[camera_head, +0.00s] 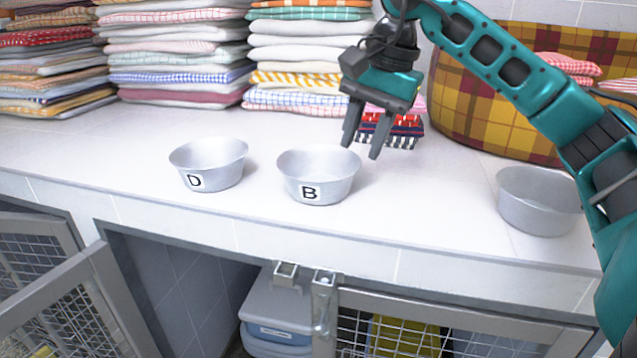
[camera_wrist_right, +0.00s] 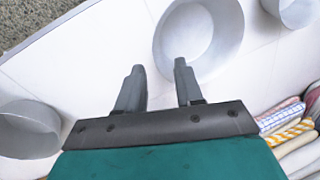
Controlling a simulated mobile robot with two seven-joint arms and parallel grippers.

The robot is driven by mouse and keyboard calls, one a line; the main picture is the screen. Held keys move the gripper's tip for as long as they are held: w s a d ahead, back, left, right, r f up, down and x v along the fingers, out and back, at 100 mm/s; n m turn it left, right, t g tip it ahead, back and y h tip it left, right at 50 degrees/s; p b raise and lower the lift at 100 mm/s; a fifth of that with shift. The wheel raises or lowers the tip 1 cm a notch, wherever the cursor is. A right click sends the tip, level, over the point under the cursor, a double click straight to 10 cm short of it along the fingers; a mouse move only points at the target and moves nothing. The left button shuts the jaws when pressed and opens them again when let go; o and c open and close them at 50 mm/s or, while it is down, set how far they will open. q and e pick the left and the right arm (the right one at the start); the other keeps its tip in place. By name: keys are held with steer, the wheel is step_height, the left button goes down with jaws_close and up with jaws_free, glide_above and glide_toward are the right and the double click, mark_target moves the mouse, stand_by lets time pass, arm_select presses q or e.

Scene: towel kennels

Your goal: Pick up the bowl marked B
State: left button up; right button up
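The bowl marked B (camera_head: 318,175) is a round grey metal bowl standing upright on the white tiled counter (camera_head: 440,215), its label facing me. In the right wrist view a bowl that matches it (camera_wrist_right: 198,38) lies just beyond the fingertips. My right gripper (camera_head: 361,148) is open and empty, fingers pointing down, above and slightly behind the right side of bowl B's rim. Its spread fingers also show in the right wrist view (camera_wrist_right: 158,67). The fingers look apart from the bowl. My left gripper is not in view.
A bowl marked D (camera_head: 209,165) stands left of bowl B. Another metal bowl (camera_head: 538,202), no label visible, stands at the right. Folded towel stacks (camera_head: 180,50) and a plaid basket (camera_head: 480,95) line the back. Wire kennel doors (camera_head: 60,290) hang below the counter's front edge.

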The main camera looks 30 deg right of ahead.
mark_target(354, 171)
steer(key=x, duration=0.5)
steer(key=shift+f+b, duration=0.35)
steer(key=shift+f, duration=0.05)
steer(key=shift+a, duration=0.1)
jaws_close()
